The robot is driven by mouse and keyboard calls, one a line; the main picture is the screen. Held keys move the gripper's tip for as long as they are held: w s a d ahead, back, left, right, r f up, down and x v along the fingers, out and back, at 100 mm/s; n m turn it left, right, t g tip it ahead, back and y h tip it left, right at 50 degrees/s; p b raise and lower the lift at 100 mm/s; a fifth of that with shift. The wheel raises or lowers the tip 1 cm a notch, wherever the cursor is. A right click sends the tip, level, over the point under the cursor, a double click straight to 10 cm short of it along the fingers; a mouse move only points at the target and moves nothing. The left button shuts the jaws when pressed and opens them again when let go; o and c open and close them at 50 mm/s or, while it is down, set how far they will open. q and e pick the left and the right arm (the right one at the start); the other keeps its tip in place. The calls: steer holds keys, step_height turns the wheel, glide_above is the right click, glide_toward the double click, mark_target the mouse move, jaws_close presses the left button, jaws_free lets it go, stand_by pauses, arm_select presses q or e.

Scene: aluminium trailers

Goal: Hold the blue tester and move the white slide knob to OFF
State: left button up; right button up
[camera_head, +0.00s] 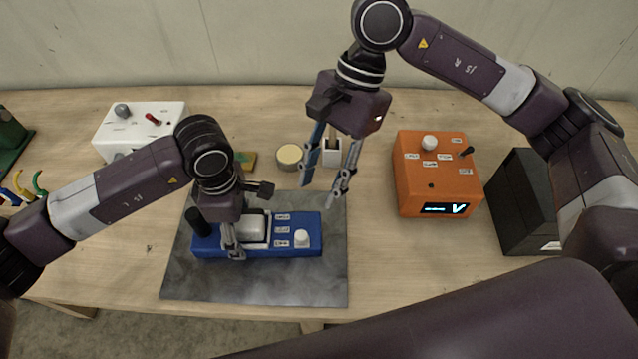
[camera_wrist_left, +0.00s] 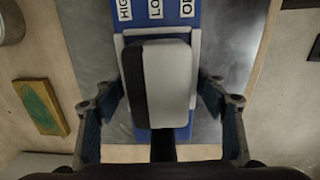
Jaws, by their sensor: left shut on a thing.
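The blue tester (camera_head: 270,250) lies on a grey mat (camera_head: 253,290), with a grey-white block (camera_head: 256,229) on top. The block (camera_wrist_left: 170,80) and printed labels also show in the left wrist view. The white slide knob (camera_head: 302,237) stands at the tester's right end, beside the lower labels; the lowest label appears closest. My left gripper (camera_head: 234,247) is shut on the tester left of its middle, and the far finger is mostly hidden in the head view. My right gripper (camera_head: 319,192) is open and empty, above and beyond the knob, pointing down.
An orange box (camera_head: 412,190) with a white knob and display stands to the right, beside a black box (camera_head: 515,200). A white box (camera_head: 120,135) stands back left. The mat's front is clear.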

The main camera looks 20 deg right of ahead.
arm_select(q)
steer(key=o, duration=1.7)
steer(key=shift+c, duration=0.2)
